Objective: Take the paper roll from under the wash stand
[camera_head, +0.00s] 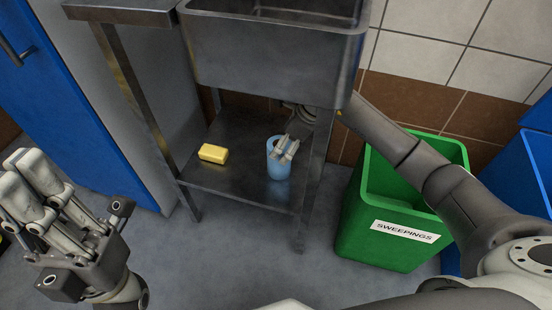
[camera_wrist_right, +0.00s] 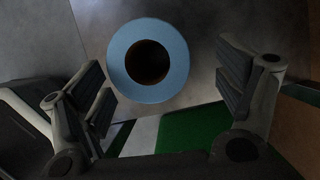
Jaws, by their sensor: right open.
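The blue paper roll (camera_head: 278,160) stands upright on the lower shelf (camera_head: 240,188) of the metal wash stand (camera_head: 270,50). My right gripper (camera_head: 287,147) is under the stand at the roll, and its fingers cover part of the roll's top in the head view. In the right wrist view the roll (camera_wrist_right: 122,62) shows end-on with its dark core. The right fingers (camera_wrist_right: 165,85) are open to either side, with nothing held. My left gripper (camera_head: 25,200) is at the left, away from the stand; its fingers lie close together, and I cannot tell whether they are open.
A yellow sponge-like block (camera_head: 213,154) lies on the shelf left of the roll. A green bin (camera_head: 385,225) labelled SWEEPINGS stands right of the stand, below my right arm. The stand's front right leg (camera_head: 305,205) is near the roll. A blue bin (camera_head: 525,170) is at the far right.

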